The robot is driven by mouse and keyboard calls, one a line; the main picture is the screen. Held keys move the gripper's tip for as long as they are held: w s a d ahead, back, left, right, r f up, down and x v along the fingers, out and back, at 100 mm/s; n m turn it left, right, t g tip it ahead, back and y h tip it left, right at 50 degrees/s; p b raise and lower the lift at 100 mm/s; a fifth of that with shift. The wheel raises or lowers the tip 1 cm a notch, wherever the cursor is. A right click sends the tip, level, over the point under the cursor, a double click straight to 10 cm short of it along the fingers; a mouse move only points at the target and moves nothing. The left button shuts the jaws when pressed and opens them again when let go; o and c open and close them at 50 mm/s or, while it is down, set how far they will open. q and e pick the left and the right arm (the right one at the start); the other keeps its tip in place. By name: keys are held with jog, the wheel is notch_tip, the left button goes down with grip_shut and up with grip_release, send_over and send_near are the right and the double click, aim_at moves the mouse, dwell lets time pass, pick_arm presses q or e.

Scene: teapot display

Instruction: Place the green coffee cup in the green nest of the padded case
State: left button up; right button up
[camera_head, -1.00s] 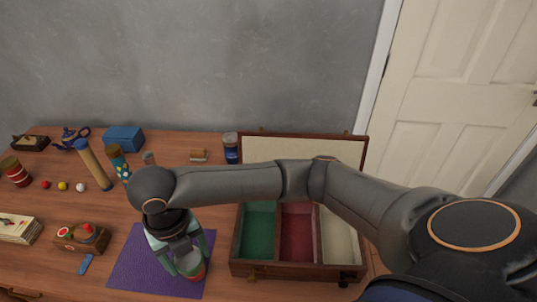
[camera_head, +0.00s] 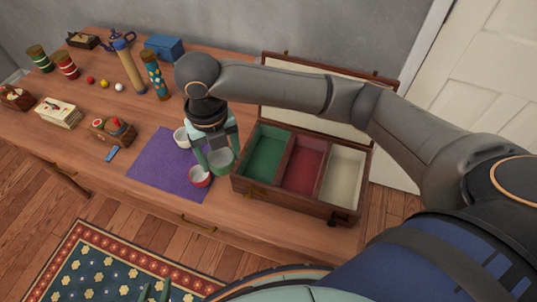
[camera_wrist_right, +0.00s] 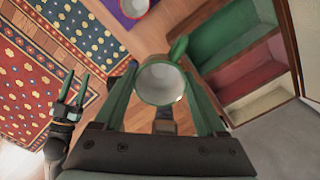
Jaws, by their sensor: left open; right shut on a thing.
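The green coffee cup (camera_head: 221,162), white inside, is held between the fingers of my right gripper (camera_head: 217,152). In the right wrist view the cup (camera_wrist_right: 160,84) sits mouth toward the camera, its green handle pointing up. The padded case (camera_head: 280,197) stands open just right of the cup. Its green nest (camera_head: 264,156) is the left compartment and is empty; it also shows in the right wrist view (camera_wrist_right: 232,32). The cup is outside the case, near its left wall; its height is hard to tell. My left gripper (camera_head: 154,292) is open and empty, low over the floor side.
A red cup (camera_head: 200,178) and a white cup (camera_head: 182,138) are on the purple mat (camera_head: 155,165). The red nest (camera_head: 303,165) and cream nest (camera_head: 342,178) are empty.

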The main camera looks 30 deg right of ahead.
jog(key=w+d+f, duration=0.1)
jog(key=d+f, duration=0.2)
jog(key=d, duration=0.1)
jog(key=w+d+f, duration=0.1)
jog(key=d+f, duration=0.2)
jog(key=d, duration=0.1)
jog(key=w+d+f, duration=0.2)
jog(key=d+f, duration=0.1)
jog(key=d, duration=0.1)
jog(key=shift+d+f, duration=0.1)
jog(key=shift+w+d+f, duration=0.1)
jog(key=shift+d+f, duration=0.05)
jog(key=shift+f, duration=0.75)
jog(key=shift+d+f, duration=0.1)
jog(key=shift+f, duration=0.8)
jog(key=shift+f, duration=0.2)
jog(key=o, duration=1.3)
